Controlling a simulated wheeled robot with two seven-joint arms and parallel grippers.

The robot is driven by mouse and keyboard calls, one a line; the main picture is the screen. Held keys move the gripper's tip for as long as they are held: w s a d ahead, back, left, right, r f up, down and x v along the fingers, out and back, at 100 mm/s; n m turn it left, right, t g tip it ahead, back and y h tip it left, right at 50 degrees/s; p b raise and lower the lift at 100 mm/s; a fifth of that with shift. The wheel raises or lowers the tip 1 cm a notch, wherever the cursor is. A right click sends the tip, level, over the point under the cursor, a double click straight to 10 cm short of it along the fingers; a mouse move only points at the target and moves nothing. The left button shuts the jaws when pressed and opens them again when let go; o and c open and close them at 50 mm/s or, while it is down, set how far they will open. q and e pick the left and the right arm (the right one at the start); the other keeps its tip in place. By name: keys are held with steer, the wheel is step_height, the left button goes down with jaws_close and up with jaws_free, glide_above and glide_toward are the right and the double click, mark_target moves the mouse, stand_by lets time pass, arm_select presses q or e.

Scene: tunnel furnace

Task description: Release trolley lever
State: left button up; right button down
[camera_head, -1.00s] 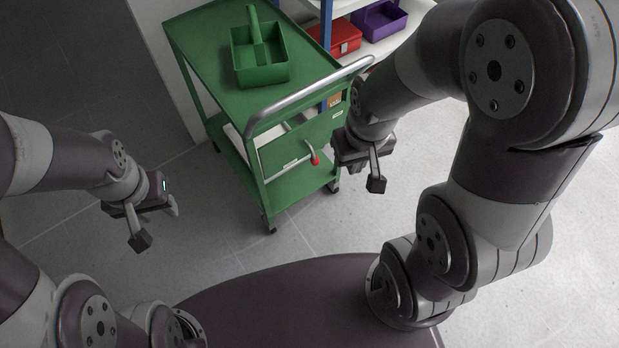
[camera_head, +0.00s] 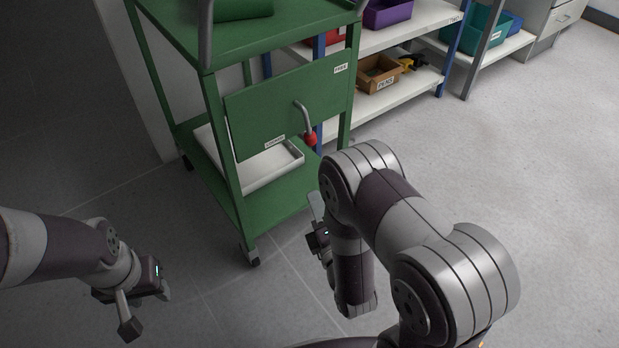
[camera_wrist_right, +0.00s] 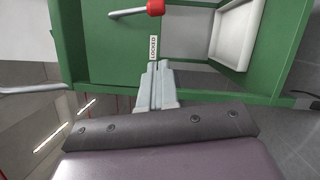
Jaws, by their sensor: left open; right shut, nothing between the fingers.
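The green trolley (camera_head: 230,190) stands ahead of me. Its front panel (camera_head: 250,110) carries a grey bent lever (camera_head: 303,115) with a red knob (camera_head: 311,139), hanging downward. A "FREE" label (camera_head: 341,69) is at the panel's upper right and a "LOCKED" label (camera_head: 274,142) at its lower edge. My right gripper (camera_head: 316,205) is shut and empty, below the knob and apart from it; my forearm partly hides it. In the right wrist view, its closed fingers (camera_wrist_right: 156,85) point toward the "LOCKED" label, with the red knob (camera_wrist_right: 155,7) beyond. My left gripper (camera_head: 147,308) is open and empty, low at left.
A white tray (camera_head: 262,168) lies on the trolley's lower shelf. The trolley's grey handle (camera_head: 205,35) rises at the top. Shelves with a purple bin (camera_head: 388,13) and a brown box (camera_head: 379,74) stand behind. The floor at right is clear.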

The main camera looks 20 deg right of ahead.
steer(key=shift+r, duration=0.15)
steer(key=b, duration=0.4)
glide_toward(306, 141)
steer(key=w+a, duration=0.3)
steer(key=w+d, duration=0.1)
steer(key=w+d+b, duration=0.1)
steer(key=w, duration=0.1)
steer(key=shift+w+d+r, duration=0.1)
steer(key=shift+d+r, duration=0.1)
steer(key=shift+d, duration=0.05)
steer(key=shift+d+n+b, duration=0.2)
steer(key=shift+n+b, duration=0.1)
steer(key=shift+n, duration=0.1)
